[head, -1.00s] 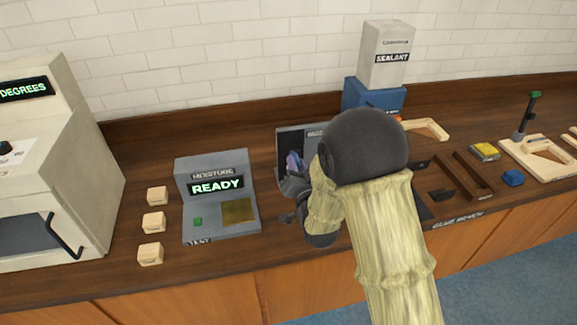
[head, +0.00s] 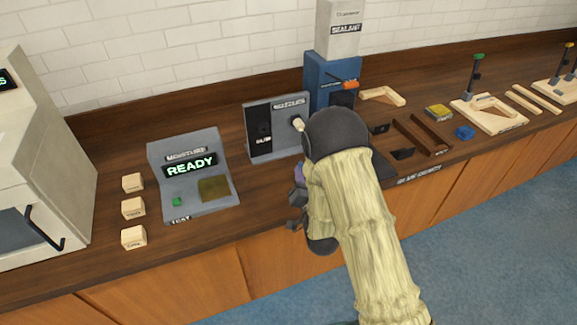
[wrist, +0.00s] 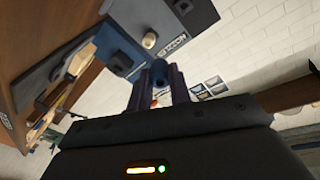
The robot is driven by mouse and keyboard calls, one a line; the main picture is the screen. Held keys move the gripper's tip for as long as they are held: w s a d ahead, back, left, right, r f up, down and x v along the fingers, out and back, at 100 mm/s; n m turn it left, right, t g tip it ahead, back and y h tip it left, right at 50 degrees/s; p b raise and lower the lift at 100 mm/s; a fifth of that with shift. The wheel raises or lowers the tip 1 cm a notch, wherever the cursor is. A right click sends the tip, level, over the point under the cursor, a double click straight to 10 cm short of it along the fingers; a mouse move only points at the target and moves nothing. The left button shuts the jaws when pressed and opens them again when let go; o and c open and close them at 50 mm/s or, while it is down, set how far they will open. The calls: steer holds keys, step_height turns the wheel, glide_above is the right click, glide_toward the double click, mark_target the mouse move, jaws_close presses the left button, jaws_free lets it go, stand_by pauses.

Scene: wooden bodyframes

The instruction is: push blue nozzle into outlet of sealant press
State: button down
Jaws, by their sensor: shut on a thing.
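The blue nozzle (wrist: 160,74) shows in the wrist view between the two purple fingers of my gripper (wrist: 159,86), which is shut on it. In the head view my forearm and wrist hide the nozzle and most of the gripper. The sealant press (head: 329,82) stands at the back of the bench, a blue body with a pale box marked SEALANT on top and an orange-tipped lever. My gripper is in front of and to the left of it, apart from it. The outlet cannot be made out clearly.
The grey nozzle rack (head: 275,128) stands just left of the press, with one pale nozzle (head: 298,123) on it. The moisture tester (head: 190,178) reads READY further left, beside several wooden blocks. A wooden frame (head: 381,96) and brown tray (head: 423,136) lie right of the press.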

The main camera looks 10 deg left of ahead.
steer(key=d+f+m+h, duration=0.3)
steer(key=d+f+h, duration=0.3)
steer(key=d+f, duration=1.1)
steer(key=w+d, duration=0.1)
steer(key=d, duration=0.3)
steer(key=shift+f+m+t, duration=0.15)
steer(key=shift+m+t, duration=0.25)
step_height(320, 180, down, 9)
steer(key=b, duration=1)
steer(key=shift+w+d, duration=0.15)
steer(key=shift+w, duration=0.05)
steer(key=shift+d, duration=0.1)
